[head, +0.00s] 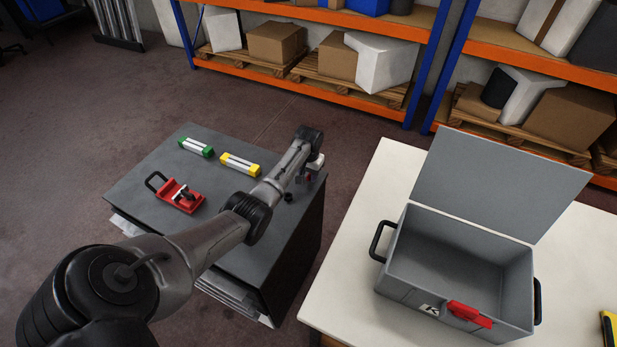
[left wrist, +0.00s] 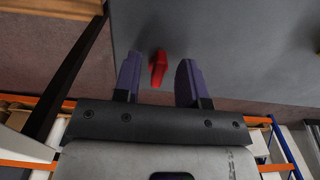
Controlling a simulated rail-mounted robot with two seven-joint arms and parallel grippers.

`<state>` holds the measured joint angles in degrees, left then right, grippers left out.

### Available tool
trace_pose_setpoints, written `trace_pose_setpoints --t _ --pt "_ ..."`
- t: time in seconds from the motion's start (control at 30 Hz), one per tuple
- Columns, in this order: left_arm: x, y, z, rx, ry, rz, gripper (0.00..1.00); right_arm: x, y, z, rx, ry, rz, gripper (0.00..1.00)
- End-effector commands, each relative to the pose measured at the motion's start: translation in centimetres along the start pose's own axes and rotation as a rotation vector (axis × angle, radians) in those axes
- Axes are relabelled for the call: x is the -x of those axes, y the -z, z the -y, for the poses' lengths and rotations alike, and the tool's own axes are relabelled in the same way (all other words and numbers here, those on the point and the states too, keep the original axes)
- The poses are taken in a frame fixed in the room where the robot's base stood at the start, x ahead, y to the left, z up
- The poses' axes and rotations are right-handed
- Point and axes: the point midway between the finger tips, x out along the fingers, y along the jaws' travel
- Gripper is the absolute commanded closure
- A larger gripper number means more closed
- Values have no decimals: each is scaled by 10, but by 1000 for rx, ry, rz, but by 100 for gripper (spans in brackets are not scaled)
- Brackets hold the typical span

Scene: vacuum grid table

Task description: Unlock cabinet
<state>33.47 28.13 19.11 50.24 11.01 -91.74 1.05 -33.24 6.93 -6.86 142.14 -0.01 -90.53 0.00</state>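The dark grey cabinet (head: 295,240) stands left of centre in the head view, with a flat top and papers or sheets showing at its front lower side. My left gripper (head: 304,178) is at the cabinet's far right edge, partly hidden by my wrist. In the left wrist view my left gripper (left wrist: 159,62) is open, its two dark purple fingers apart. A small red piece (left wrist: 157,68) sits between the fingers against the grey surface (left wrist: 230,50); I cannot see it touching either finger. Whether it is a key or a handle is unclear. My right gripper is not in view.
On the cabinet top lie a red holder with a black handle (head: 181,197), a green-ended block (head: 196,147) and a yellow-ended block (head: 240,164). An open grey case (head: 455,262) with a red latch stands on the white table (head: 345,270). Shelving (head: 350,100) is behind.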

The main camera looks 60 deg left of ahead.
Motion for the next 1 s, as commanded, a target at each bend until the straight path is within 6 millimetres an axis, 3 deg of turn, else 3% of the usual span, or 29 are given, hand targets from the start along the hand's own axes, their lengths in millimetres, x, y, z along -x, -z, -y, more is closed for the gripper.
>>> trace_pose_setpoints --t 0.47,0.87,1.0 --pt "-8 0 0 0 0 -1 62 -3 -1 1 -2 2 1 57" --pt "-8 0 0 0 0 -1 99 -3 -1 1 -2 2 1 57" --pt "-8 0 0 0 0 -1 100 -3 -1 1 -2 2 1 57"
